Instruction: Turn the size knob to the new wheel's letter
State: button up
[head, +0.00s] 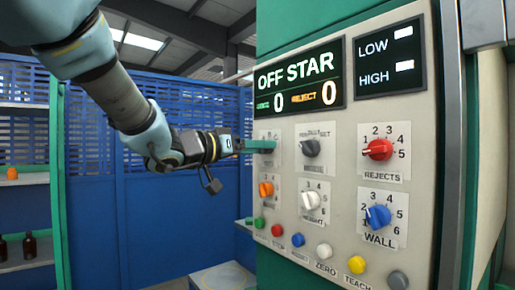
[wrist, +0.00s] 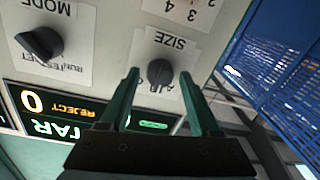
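The size knob (wrist: 160,73) is a small dark knob below a label reading SIZE, which appears upside down in the wrist view. Most of the letters around it are hidden or too small to read; one looks like an A. My gripper (wrist: 160,80) is open, with one green finger on each side of the knob and a visible gap to each. In the head view my gripper (head: 266,146) reaches the panel's upper left dial and hides the size knob there. I cannot make out the wheel in either view.
The panel (head: 340,170) also holds a dark mode knob (head: 311,147), a red rejects knob (head: 378,149), an orange knob (head: 265,189), a white knob (head: 311,200) and a blue wall knob (head: 378,216). Several coloured buttons line the bottom. The display (head: 300,82) reads OFF STAR.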

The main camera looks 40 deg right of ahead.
grip_shut()
jog(key=shift+f, duration=0.1)
dwell(0.4)
jog(key=m+b, duration=0.8)
jog(key=m, duration=0.1)
jog(key=shift+h, duration=0.3)
dwell(0.3)
